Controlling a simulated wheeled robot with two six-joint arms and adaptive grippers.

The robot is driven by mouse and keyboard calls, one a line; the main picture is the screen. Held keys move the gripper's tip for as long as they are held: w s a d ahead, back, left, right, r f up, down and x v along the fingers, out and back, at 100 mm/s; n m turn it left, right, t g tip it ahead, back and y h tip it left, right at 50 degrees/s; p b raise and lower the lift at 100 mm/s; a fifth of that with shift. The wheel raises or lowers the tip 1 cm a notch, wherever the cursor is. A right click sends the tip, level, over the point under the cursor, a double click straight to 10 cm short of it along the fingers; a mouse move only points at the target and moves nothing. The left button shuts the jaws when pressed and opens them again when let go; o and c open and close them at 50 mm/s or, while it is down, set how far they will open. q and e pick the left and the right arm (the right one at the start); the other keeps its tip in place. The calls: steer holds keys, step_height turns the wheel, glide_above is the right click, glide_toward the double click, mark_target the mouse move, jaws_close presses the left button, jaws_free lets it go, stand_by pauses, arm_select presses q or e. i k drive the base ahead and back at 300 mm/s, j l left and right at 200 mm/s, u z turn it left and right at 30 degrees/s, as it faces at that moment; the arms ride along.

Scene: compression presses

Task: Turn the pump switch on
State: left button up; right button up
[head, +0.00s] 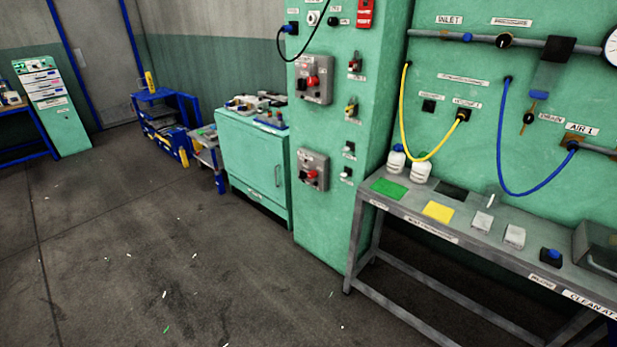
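A tall green cabinet (334,220) stands near the middle of the head view. An upper grey switch box (324,92) with a red knob (313,81) is on its front face. A lower grey switch box (321,161) with a red knob (311,174) sits further down the same face. Small switches, one red (355,62) and one yellowish (352,106), are to the right of the boxes. The labels are too small to read, so I cannot tell which is the pump switch or how it is set. Neither of my grippers is in view.
A metal bench (395,203) with coloured mats and white bottles stands right of the cabinet, below a green panel (460,150) with yellow and blue hoses. A low green cabinet (252,165) is on the left. The floor (180,270) in front is open, with small scattered bits.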

mark_target(311, 175)
steer(key=i+j+z, duration=0.1)
steer(key=i+j, duration=0.7)
steer(key=i+j+z, duration=0.1)
steer(key=i+j, duration=0.65)
steer(key=j, duration=0.2)
